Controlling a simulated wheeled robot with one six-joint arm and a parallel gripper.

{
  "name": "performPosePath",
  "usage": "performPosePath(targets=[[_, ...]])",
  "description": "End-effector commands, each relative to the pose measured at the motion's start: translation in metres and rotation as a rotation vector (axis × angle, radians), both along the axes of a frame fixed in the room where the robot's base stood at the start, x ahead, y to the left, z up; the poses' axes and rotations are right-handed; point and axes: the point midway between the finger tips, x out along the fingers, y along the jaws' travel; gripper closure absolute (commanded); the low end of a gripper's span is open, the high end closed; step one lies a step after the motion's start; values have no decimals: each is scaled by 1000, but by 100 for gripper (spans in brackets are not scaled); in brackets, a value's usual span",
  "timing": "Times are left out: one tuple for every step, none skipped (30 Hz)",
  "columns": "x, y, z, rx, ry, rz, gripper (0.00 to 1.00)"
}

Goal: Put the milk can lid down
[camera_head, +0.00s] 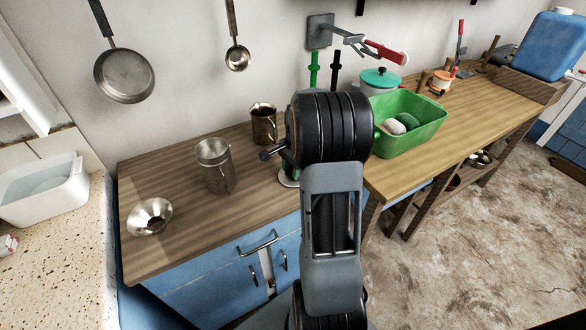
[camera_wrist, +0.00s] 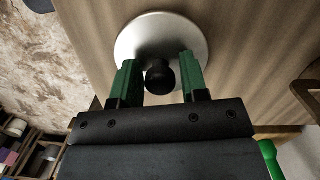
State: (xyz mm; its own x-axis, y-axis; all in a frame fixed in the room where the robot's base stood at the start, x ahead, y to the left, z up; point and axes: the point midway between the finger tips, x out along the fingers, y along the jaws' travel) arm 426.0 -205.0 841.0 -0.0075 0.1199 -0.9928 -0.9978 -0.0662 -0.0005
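The milk can lid is a round silvery disc with a black knob. In the wrist view the lid (camera_wrist: 136,40) appears to lie flat on the wooden counter. My gripper (camera_wrist: 158,62) has two green fingers, one on each side of the knob, with a small gap on both sides, so it is open around the knob and not gripping it. In the head view only the left edge of the lid (camera_head: 287,181) shows on the counter, with a green finger just above it; my arm hides the rest.
The counter's front middle is clear.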

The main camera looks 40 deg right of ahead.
Motion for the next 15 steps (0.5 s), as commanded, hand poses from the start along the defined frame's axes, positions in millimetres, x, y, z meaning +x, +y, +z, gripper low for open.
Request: performPosePath(targets=[[0, 0, 0, 0, 0, 0, 55], [0, 0, 0, 0, 0, 0, 52], [0, 0, 0, 0, 0, 0, 48], [0, 0, 0, 0, 0, 0, 46], [0, 0, 0, 0, 0, 0, 46], [0, 0, 0, 0, 0, 0, 46], [0, 0, 0, 0, 0, 0, 46], [0, 0, 0, 0, 0, 0, 46], [0, 0, 0, 0, 0, 0, 46], [0, 0, 1, 0, 0, 0, 46], [0, 0, 1, 0, 0, 0, 46], [0, 0, 3, 0, 0, 0, 46], [0, 0, 6, 0, 0, 0, 46], [0, 0, 8, -1, -1, 0, 46], [0, -1, 12, -1, -2, 0, 46]])
